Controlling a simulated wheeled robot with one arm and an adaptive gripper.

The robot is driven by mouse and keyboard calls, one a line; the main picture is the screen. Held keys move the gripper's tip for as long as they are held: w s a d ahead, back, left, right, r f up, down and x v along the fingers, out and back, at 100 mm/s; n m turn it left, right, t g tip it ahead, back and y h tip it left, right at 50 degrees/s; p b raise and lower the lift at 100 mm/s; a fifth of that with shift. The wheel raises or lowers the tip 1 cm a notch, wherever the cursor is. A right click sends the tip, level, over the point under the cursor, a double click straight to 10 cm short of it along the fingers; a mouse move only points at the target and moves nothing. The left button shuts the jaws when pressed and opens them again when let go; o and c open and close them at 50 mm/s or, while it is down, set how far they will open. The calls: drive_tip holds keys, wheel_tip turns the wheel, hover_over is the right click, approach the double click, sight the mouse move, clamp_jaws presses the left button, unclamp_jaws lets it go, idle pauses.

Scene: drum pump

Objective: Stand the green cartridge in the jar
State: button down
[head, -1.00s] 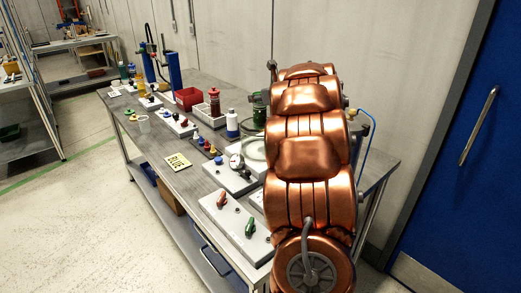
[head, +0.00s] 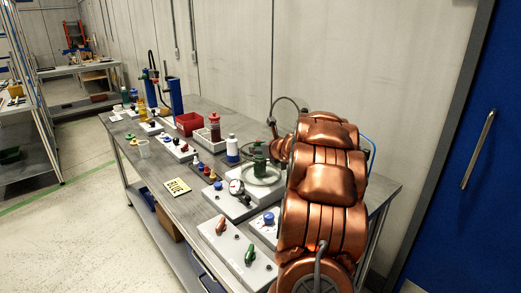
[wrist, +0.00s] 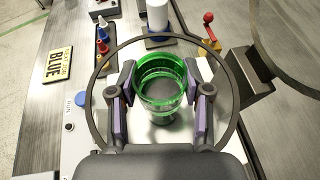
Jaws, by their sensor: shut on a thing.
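The green cartridge (wrist: 160,82) is a see-through green cylinder, upright between my fingers in the wrist view. My gripper (wrist: 162,82) is shut on it, with a purple-padded finger on each side. The jar is a wide clear round vessel; its dark rim (wrist: 93,100) circles the cartridge and fingertips in the wrist view. The cartridge also shows in the head view (head: 259,166), within the jar's outline (head: 247,181). I cannot tell whether its lower end touches the jar floor. My arm hides part of the scene in the head view.
A white bottle with a blue band (head: 232,150) stands behind the jar. A gauge (head: 237,188) is close at its front left. A red-handled valve (wrist: 209,20) and a large clear disc are at the wrist view's upper right. A yellow BLUE card (head: 177,187) lies left.

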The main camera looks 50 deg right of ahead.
drive_tip(key=shift+f, duration=0.15)
drive_tip(key=c, duration=0.5)
unclamp_jaws()
drive_tip(key=shift+r, duration=0.25)
drive_tip(key=shift+s, duration=0.25)
drive_tip(key=b+v, duration=0.2)
drive_tip(key=v, duration=0.9)
drive_tip(key=shift+s+b, duration=0.25)
drive_tip(key=shift+b, duration=0.05)
drive_tip(key=shift+w+a+r, duration=0.1)
drive_tip(key=shift+a+r, duration=0.05)
